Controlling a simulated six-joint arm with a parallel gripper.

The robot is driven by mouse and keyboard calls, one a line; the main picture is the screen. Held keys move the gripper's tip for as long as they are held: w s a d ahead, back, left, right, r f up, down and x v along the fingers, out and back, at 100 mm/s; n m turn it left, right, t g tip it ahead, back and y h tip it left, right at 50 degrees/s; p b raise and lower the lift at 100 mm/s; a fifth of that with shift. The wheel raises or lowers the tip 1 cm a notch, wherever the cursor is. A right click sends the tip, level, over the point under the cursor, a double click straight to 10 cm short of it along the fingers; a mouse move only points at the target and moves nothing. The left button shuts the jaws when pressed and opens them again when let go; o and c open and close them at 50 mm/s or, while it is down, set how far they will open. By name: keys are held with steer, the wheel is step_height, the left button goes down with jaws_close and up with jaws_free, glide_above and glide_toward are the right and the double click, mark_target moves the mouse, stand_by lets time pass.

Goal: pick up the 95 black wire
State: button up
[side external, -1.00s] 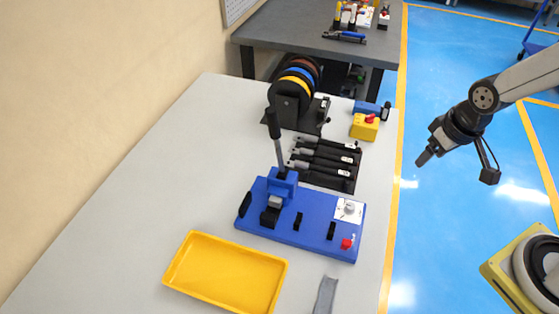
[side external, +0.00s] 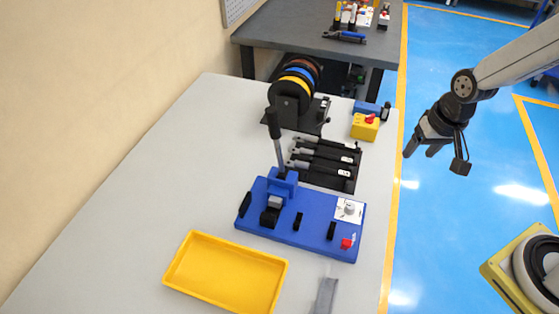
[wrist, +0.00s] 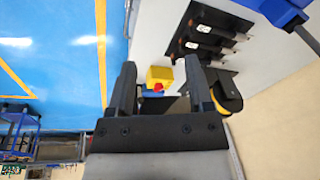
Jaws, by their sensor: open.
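Several black wire-like pieces with grey ends and white labels (side external: 325,160) lie side by side in a black holder on the white table. I cannot read the labels, so I cannot tell which is the 95. They also show at the top of the wrist view (wrist: 202,35). My gripper (side external: 420,152) is open and empty, in the air to the right of the table edge and apart from the pieces. In the wrist view its two black fingers (wrist: 160,63) stand wide apart, with the pieces beyond and to the right.
A blue bender (side external: 300,216) with an upright lever stands in front of the holder. A spool rack (side external: 292,95) is behind it, and a yellow box (side external: 365,127) with a red knob is at the back right. A yellow tray (side external: 228,273) is at the front.

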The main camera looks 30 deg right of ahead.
steer(key=w+a+f+m+g+y, duration=0.15)
steer(key=w+f+m, duration=0.25)
steer(key=w+m, duration=0.6)
steer(key=m+y, duration=0.4)
steer(key=m, duration=1)
glide_toward(318, 169)
steer(key=s+d, duration=0.2)
steer(key=d, duration=0.1)
steer(key=shift+w+a+f, duration=0.1)
steer(key=shift+a+f, duration=0.05)
steer(key=shift+f, duration=0.1)
steer(key=shift+f, duration=0.1)
steer(key=shift+x, duration=1.2)
steer(key=shift+f, duration=0.1)
steer(key=shift+s+x, duration=0.15)
steer(key=shift+x, duration=0.6)
steer(key=shift+s+x, duration=0.15)
steer(key=shift+x, duration=1.65)
